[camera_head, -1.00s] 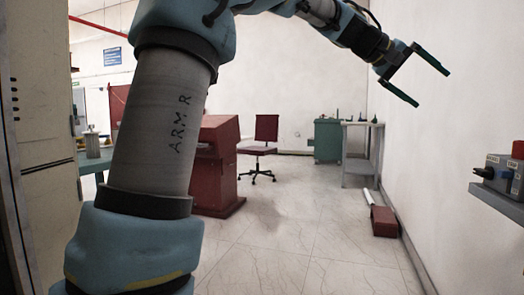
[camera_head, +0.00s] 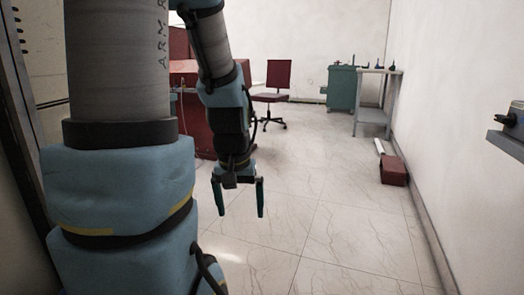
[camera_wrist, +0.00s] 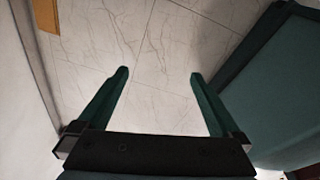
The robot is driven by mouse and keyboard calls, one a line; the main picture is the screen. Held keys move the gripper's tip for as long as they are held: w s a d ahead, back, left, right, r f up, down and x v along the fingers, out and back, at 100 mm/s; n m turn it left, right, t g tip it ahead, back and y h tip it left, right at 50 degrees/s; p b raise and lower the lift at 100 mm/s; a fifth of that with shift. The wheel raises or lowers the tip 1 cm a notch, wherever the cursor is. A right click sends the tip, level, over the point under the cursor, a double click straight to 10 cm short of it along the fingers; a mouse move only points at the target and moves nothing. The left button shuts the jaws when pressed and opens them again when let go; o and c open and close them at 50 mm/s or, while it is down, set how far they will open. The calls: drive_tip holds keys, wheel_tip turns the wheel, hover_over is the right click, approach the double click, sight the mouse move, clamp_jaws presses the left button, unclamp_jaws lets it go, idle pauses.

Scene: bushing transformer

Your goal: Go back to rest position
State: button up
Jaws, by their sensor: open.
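My gripper (camera_head: 240,199) hangs near the middle of the head view with its fingers pointing down over the tiled floor. Its two dark green fingers are apart and nothing is between them. In the wrist view my gripper (camera_wrist: 158,80) also shows open and empty, with marble tile behind it. My arm comes down from the top of the head view, and its large lower links fill the left side.
A dark red cabinet (camera_head: 183,75) and a red chair (camera_head: 272,85) stand behind my arm. A green cabinet (camera_head: 343,88) and a grey table (camera_head: 374,113) are at the back right. A red box (camera_head: 393,171) lies by the right wall. A shelf (camera_head: 508,144) juts in at right. The middle floor is clear.

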wheel_tip(320, 180, up, 26)
drive_tip(key=s+a+p, duration=0.1)
drive_tip(key=s+p, duration=0.1)
drive_tip(key=p, duration=2.5)
drive_tip(key=shift+a+r, duration=0.2)
drive_tip(key=shift+a, duration=0.15)
